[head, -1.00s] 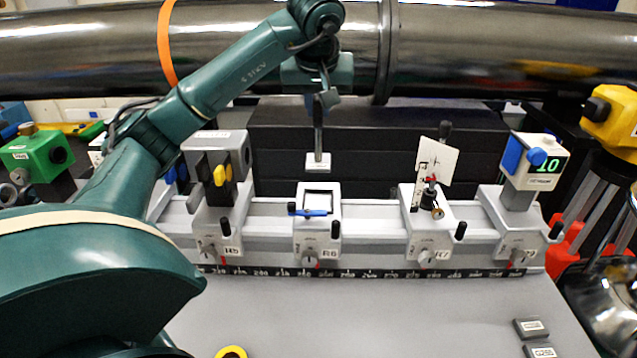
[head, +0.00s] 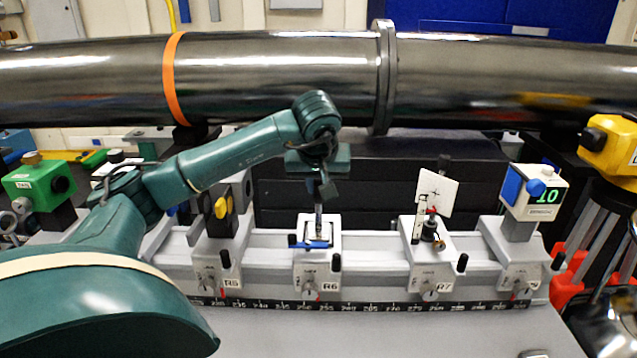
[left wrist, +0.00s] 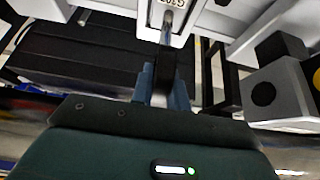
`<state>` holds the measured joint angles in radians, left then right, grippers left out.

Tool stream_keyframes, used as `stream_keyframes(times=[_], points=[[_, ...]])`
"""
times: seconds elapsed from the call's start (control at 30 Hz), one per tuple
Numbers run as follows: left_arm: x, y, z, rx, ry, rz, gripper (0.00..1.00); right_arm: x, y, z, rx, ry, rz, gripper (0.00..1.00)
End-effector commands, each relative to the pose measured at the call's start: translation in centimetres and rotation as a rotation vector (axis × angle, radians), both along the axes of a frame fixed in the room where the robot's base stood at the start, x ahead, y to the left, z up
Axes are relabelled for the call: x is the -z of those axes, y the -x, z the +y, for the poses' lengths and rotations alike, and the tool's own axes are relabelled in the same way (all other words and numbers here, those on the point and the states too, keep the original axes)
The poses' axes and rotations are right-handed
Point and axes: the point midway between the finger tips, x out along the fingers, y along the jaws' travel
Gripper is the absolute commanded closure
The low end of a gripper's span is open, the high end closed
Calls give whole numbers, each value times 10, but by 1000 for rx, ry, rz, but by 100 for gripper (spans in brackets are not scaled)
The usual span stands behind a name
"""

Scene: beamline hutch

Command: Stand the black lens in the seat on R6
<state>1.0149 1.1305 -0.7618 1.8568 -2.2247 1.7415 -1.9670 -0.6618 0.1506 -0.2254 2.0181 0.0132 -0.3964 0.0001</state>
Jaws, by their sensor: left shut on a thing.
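The lens foot is at the seat (head: 304,231) on R6, behind a blue clamp lever (head: 309,244). I cannot tell whether it rests fully in the seat. My right gripper is out of view.
Carriers R5 (head: 220,268) and R7 (head: 428,268) stand on the same rail, left and right of R6. R7 bears a tilted white card (head: 436,192). A dark beam pipe (head: 270,75) runs behind. The grey bench (head: 400,335) in front looks clear.

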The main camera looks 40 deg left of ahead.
Motion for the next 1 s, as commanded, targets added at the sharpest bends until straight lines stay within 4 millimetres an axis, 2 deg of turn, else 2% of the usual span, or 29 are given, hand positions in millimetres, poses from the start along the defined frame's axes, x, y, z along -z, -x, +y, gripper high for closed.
stream_keyframes(times=[0.03,0.07,0.33,0.67,0.77,1.0], points=[[2,0,0,0,-1,-1,100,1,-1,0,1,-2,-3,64],[3,0,0,0,0,0,83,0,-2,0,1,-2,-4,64],[2,0,0,0,1,1,62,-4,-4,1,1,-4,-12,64],[-5,1,-2,1,1,-2,62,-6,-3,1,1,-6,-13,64],[-18,6,-6,3,1,-5,62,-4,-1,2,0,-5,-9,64],[-64,26,-24,3,0,-6,62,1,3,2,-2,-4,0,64]])
